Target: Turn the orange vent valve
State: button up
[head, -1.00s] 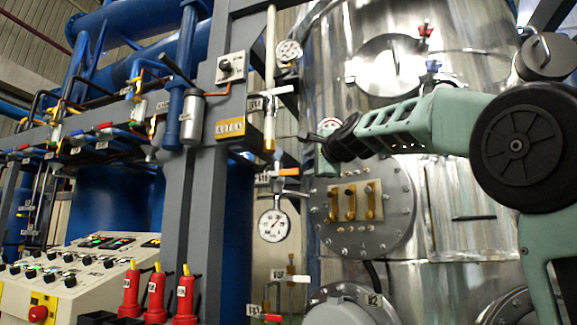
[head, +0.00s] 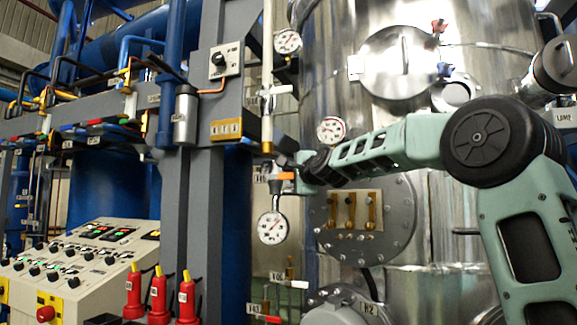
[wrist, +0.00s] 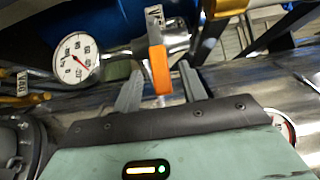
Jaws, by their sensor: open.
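The orange vent valve (head: 281,176) sits on the pipe just above a white dial gauge (head: 271,228) at the left side of the steel vessel. In the wrist view its orange handle (wrist: 160,74) points toward me, between the two grey fingers of my gripper (wrist: 161,80). The fingers are open, with a gap visible on each side of the handle. I cannot tell how deep the handle sits between them. In the head view my gripper (head: 301,172) is at the right end of the orange handle, and its fingertips are hard to make out.
A second gauge (head: 331,130) is just above my arm. A bolted flange with brass fittings (head: 351,211) lies behind and below my gripper. A grey upright column (head: 189,220) stands left of the valve. Valves with white (head: 294,283) and red (head: 268,318) handles are lower down.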

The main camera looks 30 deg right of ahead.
aim_at(282, 176)
jog(key=shift+w+r+p, duration=0.3)
jog(key=shift+w+p, duration=0.05)
jog(key=shift+w, duration=0.3)
jog(key=shift+w+d+f+p, duration=0.1)
jog(key=shift+w+f+p, duration=0.1)
jog(key=shift+w, duration=0.2)
jog(key=shift+w+d+f+p, duration=0.1)
jog(key=shift+w+p, duration=0.1)
jog(key=shift+w, duration=0.15)
grip_shut()
